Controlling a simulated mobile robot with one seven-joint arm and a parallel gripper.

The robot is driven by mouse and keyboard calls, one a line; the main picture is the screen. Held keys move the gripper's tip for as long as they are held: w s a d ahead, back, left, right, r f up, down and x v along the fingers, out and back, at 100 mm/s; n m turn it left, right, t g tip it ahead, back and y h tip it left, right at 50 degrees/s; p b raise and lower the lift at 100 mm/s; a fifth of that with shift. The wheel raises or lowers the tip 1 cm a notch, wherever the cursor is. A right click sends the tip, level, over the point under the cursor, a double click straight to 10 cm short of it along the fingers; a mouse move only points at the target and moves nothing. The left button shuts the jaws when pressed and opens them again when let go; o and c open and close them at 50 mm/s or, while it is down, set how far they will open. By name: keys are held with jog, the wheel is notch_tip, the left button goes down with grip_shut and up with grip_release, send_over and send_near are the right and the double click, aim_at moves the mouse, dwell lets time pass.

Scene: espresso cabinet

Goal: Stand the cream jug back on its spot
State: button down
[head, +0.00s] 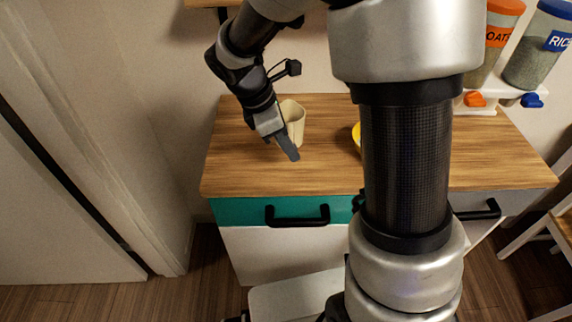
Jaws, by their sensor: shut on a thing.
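A cream jug (295,116) shows on the wooden cabinet top (245,170), left of centre in the head view. My gripper (286,150) reaches down from the upper left and is shut on the jug's near left side. The gripper hides part of the jug. The jug looks upright, but I cannot tell whether its base touches the wood. No marked spot for the jug can be made out.
A yellow item (356,136) is mostly hidden behind my arm. Dispensers labelled OATS (497,38) and RICE (540,52) stand at the back right. The cabinet has a teal drawer (240,211) with a black handle. The front left of the top is clear.

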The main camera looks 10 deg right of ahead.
jog(key=shift+f+b, duration=0.55)
jog(key=shift+f, duration=2.6)
jog(key=shift+f, duration=0.1)
jog(key=c, duration=1.8)
grip_release()
jog(key=shift+o, duration=0.2)
